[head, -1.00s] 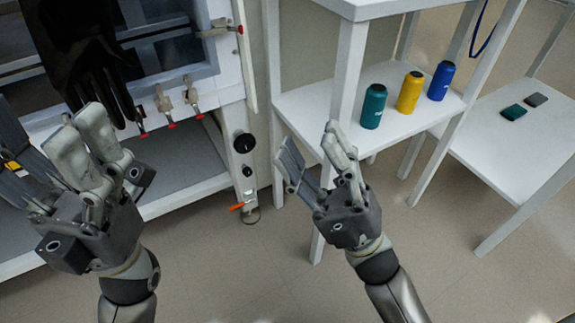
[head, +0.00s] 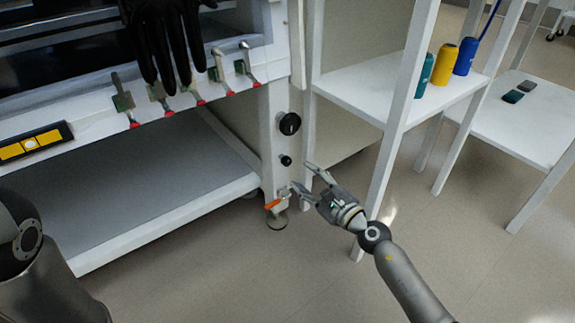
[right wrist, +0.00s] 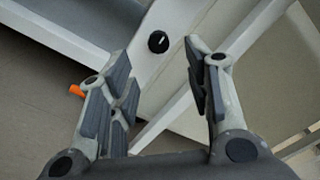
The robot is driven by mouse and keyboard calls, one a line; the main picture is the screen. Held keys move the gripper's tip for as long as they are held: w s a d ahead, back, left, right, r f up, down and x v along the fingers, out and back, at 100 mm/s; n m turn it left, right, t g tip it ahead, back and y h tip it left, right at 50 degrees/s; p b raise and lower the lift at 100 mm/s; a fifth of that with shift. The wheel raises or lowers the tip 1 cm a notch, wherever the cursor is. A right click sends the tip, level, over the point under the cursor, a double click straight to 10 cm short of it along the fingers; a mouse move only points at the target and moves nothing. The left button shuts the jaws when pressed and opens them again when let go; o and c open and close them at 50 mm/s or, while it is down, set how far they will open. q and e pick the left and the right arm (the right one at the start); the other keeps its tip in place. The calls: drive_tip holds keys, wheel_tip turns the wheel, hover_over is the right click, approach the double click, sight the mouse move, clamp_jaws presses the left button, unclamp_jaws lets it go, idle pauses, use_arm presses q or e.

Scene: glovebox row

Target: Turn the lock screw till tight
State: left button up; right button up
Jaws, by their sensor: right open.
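On the white glovebox leg are a large black knob (head: 289,123) with a pale mark, a small black knob (head: 286,160) below it, and an orange lever (head: 273,204) near the foot. Which of these is the lock screw I cannot tell for sure. My right gripper (head: 301,177) is open and empty, just right of the leg, around the height between the small knob and the lever. In the right wrist view a black knob with a white mark (right wrist: 158,41) shows beyond the spread fingers, with the lever (right wrist: 76,90) left of them. My left gripper is out of view.
Red-tipped clamps (head: 221,75) line the glovebox front above the leg, with a black glove (head: 165,45) hanging there. A yellow level (head: 30,146) is at the left. A white shelf (head: 350,95) with several bottles stands close right of the leg. The floor in front is clear.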

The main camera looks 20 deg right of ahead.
sight(288, 163)
drive_tip(key=b+x, duration=0.2)
drive_tip(key=x, duration=0.7)
drive_tip(key=shift+s, duration=0.1)
clamp_jaws()
